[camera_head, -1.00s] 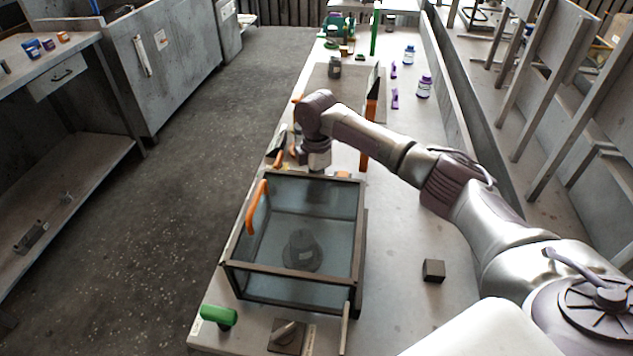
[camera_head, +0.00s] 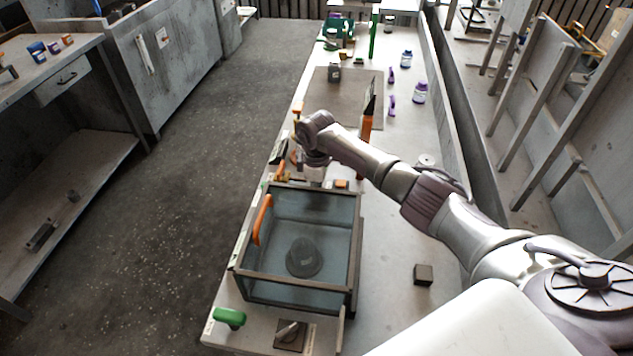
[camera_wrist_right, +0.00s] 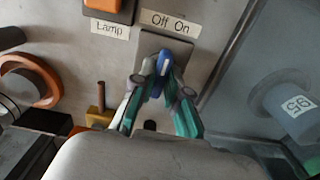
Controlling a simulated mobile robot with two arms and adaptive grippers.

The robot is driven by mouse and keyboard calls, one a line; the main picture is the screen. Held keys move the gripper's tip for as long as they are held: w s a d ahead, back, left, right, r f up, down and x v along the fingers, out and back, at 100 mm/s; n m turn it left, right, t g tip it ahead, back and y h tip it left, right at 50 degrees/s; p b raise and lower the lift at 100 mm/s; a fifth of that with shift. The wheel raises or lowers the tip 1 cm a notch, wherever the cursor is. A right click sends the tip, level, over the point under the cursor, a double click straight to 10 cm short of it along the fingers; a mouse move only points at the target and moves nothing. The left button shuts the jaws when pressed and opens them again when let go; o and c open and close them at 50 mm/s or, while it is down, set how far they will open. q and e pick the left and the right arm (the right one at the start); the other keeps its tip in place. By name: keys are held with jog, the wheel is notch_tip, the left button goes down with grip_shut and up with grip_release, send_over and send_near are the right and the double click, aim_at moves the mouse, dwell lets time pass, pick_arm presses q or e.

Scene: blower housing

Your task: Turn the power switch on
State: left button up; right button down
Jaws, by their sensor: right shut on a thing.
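In the right wrist view a switch with a blue and pale lever (camera_wrist_right: 163,64) stands on a grey plate under an "Off On" label. The lever leans slightly towards "On" at its top; its exact setting is hard to tell. My right gripper (camera_wrist_right: 160,88), with teal fingers, is shut around the lever. In the head view my right gripper (camera_head: 313,175) is low over the bench at the far end of the glass box; the switch is hidden there under my wrist. My left gripper is not in view.
In the wrist view an orange part (camera_wrist_right: 112,8) sits above a "Lamp" label, with an orange ring (camera_wrist_right: 45,80) at left. A black block (camera_head: 423,275) lies right of the box.

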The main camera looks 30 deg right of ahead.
jog(key=m+p, duration=0.2)
jog(key=m, duration=0.1)
jog(key=shift+r, duration=0.2)
jog(key=shift+f+m+p, duration=0.1)
jog(key=shift+m+p, duration=0.8)
jog(key=shift+m, duration=0.4)
jog(key=c, duration=1.2)
grip_release()
notch_tip(320, 180, up, 12)
